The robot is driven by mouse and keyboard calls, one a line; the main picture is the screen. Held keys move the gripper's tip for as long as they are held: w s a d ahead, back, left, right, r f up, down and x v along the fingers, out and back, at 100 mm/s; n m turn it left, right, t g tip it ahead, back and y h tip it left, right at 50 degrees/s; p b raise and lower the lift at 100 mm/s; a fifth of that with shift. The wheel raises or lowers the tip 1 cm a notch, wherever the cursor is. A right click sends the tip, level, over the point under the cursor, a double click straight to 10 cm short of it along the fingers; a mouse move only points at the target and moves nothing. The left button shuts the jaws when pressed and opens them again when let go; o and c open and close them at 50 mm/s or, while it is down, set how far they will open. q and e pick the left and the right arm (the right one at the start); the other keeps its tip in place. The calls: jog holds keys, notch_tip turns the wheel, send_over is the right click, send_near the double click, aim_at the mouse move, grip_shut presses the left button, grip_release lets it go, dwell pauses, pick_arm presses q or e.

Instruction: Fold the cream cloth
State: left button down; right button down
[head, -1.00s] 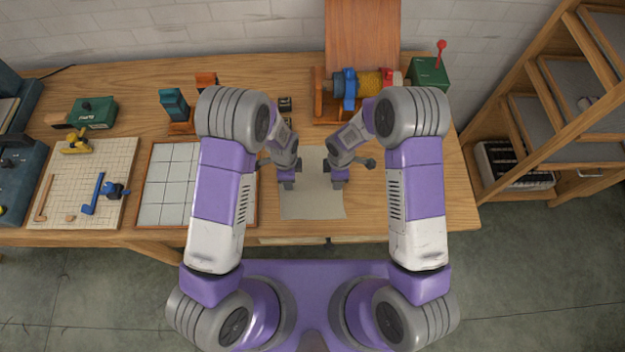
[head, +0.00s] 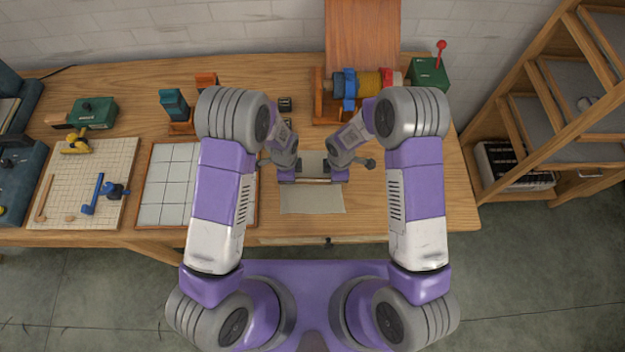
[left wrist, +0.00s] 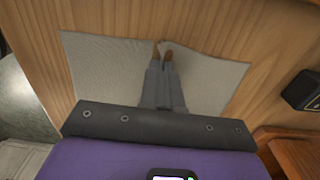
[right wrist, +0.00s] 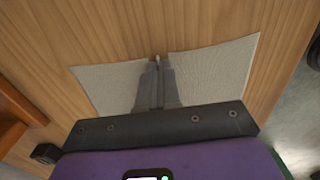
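The cream cloth (head: 312,200) lies on the wooden table in front of me. A raised crease runs across its middle between my two grippers, with flat parts on the near and far sides. My left gripper (head: 288,178) is shut on the middle of its left edge; the left wrist view shows the cloth (left wrist: 105,70) drawn in at the fingertips (left wrist: 164,50). My right gripper (head: 339,177) is shut on the middle of the right edge; the right wrist view shows the cloth (right wrist: 215,70) on both sides of the fingers (right wrist: 158,62). My arms partly hide the cloth's far half.
A white tiled board (head: 168,180) with a wooden frame lies left of the cloth. A wooden stand with coloured spools (head: 362,84) is behind to the right. A small black box (head: 285,103) stands behind the left gripper. Bare table lies right of the cloth.

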pick_arm(q)
jog(key=shift+r, duration=0.15)
pick_arm(e)
jog(key=shift+r, duration=0.15)
